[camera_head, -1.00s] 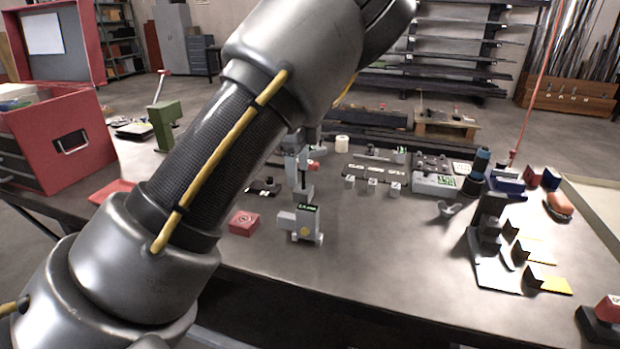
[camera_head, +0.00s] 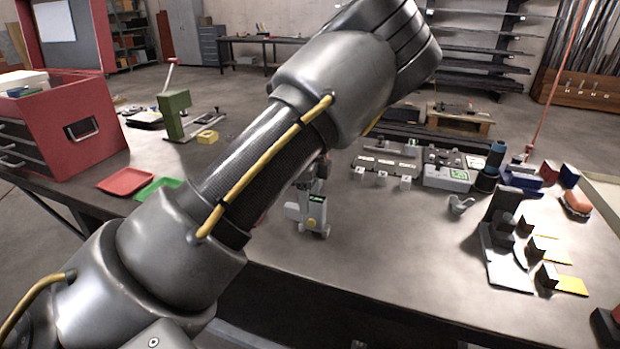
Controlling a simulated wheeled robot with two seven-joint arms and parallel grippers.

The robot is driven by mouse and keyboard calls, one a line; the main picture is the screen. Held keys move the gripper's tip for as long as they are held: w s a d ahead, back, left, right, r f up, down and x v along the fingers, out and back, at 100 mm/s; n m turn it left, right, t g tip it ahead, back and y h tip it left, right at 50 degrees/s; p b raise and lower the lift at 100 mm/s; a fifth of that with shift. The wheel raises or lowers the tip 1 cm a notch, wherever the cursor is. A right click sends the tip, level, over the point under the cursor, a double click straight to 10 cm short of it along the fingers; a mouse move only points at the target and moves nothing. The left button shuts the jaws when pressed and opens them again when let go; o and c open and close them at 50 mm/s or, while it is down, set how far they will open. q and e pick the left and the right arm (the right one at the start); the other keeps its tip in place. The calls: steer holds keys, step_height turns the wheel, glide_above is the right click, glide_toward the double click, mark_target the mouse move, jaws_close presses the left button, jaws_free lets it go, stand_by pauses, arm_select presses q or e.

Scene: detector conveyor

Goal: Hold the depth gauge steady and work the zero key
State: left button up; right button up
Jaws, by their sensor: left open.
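The depth gauge (camera_head: 317,214) is a small light-grey body with a green display and a round yellow key (camera_head: 311,223) on its front. It stands upright on the table near the front edge, at the middle of the head view. My left gripper (camera_head: 309,186) is open just above and behind the gauge, pointing down. My left forearm hides much of this gripper, and I cannot tell whether its fingers touch the gauge. My right gripper is out of view.
A red drawer cabinet (camera_head: 60,125), a red tray (camera_head: 127,181) and a green tray (camera_head: 158,189) are at left. Small blocks (camera_head: 405,182) and a grey instrument box (camera_head: 446,178) lie behind the gauge. Black stands (camera_head: 503,205) are at right.

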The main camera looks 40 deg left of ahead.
arm_select(q)
steer(key=shift+f, duration=0.75)
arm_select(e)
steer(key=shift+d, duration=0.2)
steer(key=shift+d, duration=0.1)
arm_select(q)
steer(key=shift+c, duration=0.5)
jaws_close()
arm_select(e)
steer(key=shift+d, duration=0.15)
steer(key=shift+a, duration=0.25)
